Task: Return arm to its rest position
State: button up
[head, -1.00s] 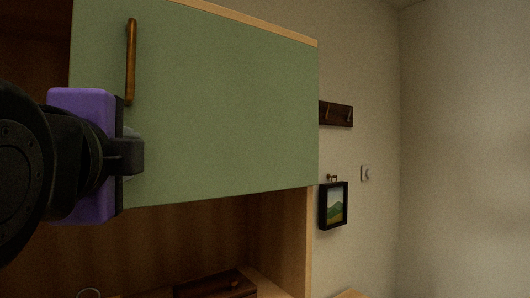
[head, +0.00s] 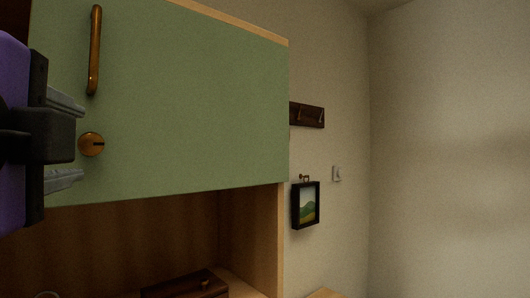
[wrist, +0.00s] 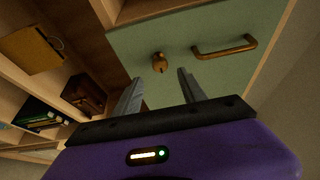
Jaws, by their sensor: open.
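My gripper (head: 66,141) is at the left edge of the head view, in front of a green cabinet door (head: 190,105). Its two grey fingers are apart with nothing between them. In the wrist view the gripper (wrist: 158,92) also shows open and empty, with its fingertips a little short of a round brass lock (wrist: 159,62) on the door. The lock (head: 91,144) shows just right of the fingers in the head view. A brass bar handle (head: 95,50) is above it. The door looks shut.
An open shelf space with a dark wooden box (head: 187,285) lies below the door. A small framed picture (head: 306,205) and a hook rail (head: 307,115) hang on the wall to the right. The wrist view shows shelves with books (wrist: 40,117) at left. The right side is clear.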

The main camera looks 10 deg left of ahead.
jog(key=shift+s+d, duration=0.3)
jog(key=shift+s, duration=0.3)
